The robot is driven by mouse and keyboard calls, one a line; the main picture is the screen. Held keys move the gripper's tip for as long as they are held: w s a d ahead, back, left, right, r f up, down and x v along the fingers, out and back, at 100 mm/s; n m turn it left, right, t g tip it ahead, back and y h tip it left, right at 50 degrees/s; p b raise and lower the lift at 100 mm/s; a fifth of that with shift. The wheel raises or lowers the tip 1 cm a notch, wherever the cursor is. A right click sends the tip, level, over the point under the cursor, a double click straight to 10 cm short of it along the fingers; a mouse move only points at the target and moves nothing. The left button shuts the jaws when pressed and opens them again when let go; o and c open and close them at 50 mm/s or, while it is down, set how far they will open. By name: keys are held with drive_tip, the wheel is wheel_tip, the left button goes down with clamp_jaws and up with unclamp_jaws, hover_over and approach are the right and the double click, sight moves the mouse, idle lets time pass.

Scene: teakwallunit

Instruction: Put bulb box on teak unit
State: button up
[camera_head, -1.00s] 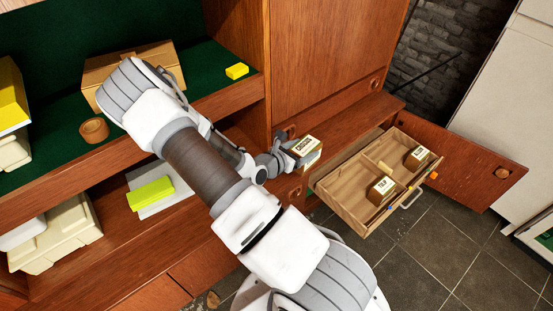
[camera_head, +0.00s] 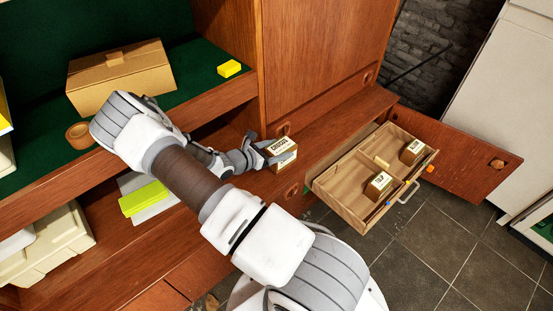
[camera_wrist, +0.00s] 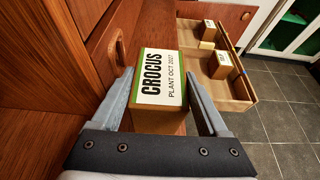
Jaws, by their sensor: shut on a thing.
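The bulb box (camera_head: 283,157) is a small brown box with a white, green-edged label; in the wrist view the box (camera_wrist: 160,122) reads "CROCUS, PLANT OCT 2027". My gripper (camera_head: 272,155) is shut on it, one finger on each side, and the wrist view (camera_wrist: 158,92) shows the same grip. The label faces up. The teak unit (camera_head: 325,60) is reddish-brown wood with a green-lined shelf at upper left. The box is in front of the unit's lower part, by the ledge (camera_head: 345,120). I cannot tell whether it touches the wood.
An open wooden drawer (camera_head: 340,187) holds two similar boxes, (camera_head: 379,186) and (camera_head: 412,152). An open door (camera_head: 460,155) stands behind it. The shelf holds a cardboard box (camera_head: 120,78), a wooden ring (camera_head: 80,134) and a yellow block (camera_head: 229,68). Shelf space between them is clear.

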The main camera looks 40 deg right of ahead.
drive_tip(key=shift+w+a+f, duration=0.15)
drive_tip(key=shift+f+b, duration=0.65)
drive_tip(key=shift+f, duration=1.25)
drive_tip(key=shift+f, duration=0.2)
drive_tip(key=o, duration=1.5)
drive_tip(key=shift+r, duration=0.1)
